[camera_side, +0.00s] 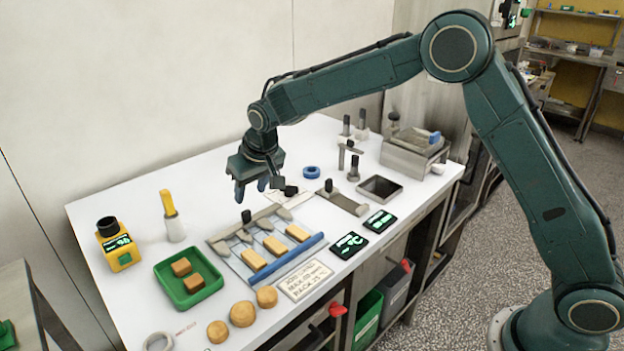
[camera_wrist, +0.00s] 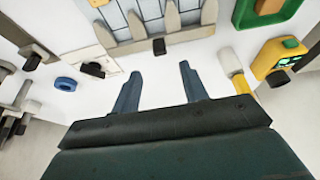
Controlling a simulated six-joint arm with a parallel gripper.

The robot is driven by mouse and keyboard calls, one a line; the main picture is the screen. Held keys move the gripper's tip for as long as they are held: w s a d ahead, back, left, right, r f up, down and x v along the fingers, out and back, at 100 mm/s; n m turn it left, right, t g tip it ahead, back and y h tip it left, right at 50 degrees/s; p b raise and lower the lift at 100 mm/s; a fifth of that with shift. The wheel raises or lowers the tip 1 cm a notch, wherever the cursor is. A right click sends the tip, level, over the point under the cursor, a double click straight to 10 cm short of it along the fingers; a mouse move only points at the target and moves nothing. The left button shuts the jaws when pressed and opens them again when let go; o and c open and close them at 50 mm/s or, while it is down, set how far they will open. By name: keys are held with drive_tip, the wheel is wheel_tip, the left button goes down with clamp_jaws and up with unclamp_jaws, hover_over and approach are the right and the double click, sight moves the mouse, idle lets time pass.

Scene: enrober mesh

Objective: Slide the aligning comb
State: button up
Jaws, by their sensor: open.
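The aligning comb (camera_side: 266,223) is a grey bar with pointed teeth and an upright black knob (camera_side: 246,216). It lies across the back of a flat mesh tray (camera_side: 232,260), its teeth towards several tan bars (camera_side: 275,245). In the wrist view the comb (camera_wrist: 150,47) spans the top, with its black knob (camera_wrist: 158,46) just beyond and between my fingertips. My gripper (camera_side: 258,192) is open and empty above and behind the comb; its two blue-grey fingers also show in the wrist view (camera_wrist: 160,73). Nothing is between them, and they appear apart from the knob.
A green tray (camera_side: 160,289) with two tan blocks and a yellow device (camera_side: 118,247) stand left. A yellow-handled brush (camera_side: 172,222) stands behind them. A blue ring (camera_side: 312,172) and metal box (camera_side: 405,154) lie right. A blue rail (camera_side: 285,263) edges the mesh front.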

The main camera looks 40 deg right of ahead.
sight(246, 211)
drive_tip(key=x, duration=0.8)
drive_tip(key=shift+w+f, duration=0.1)
drive_tip(key=shift+f, duration=0.05)
clamp_jaws()
